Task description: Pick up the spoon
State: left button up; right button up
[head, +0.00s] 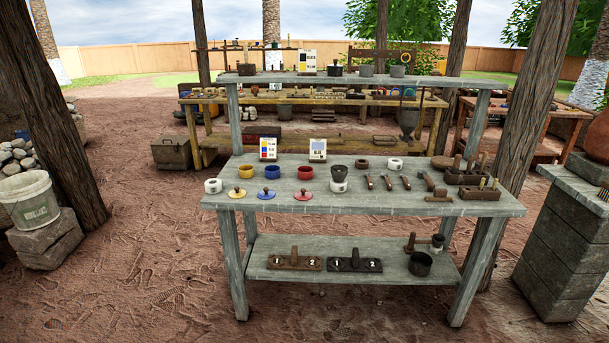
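No spoon can be made out for certain. Several small dark tools lie in a row on the right half of the grey workbench (350,208). One is a short tool (388,182), with a similar one (406,182) to its right and a hammer-like tool (427,180) beyond. They are too small to tell whether one is a spoon. Wooden boxes (478,193) with upright handles stand at the bench's right end and hide what is inside them. Neither of my grippers is in view.
Yellow, blue and red bowls (272,171) and coloured lids (266,193) stand on the bench's left half. The lower shelf holds a pot (420,264). Wooden posts flank the bench; the dirt in front is clear.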

aim_at(369, 180)
jog(key=i+l, duration=0.4)
jog(key=l, duration=0.15)
jog(key=i+l, duration=0.4)
jog(key=l, duration=0.1)
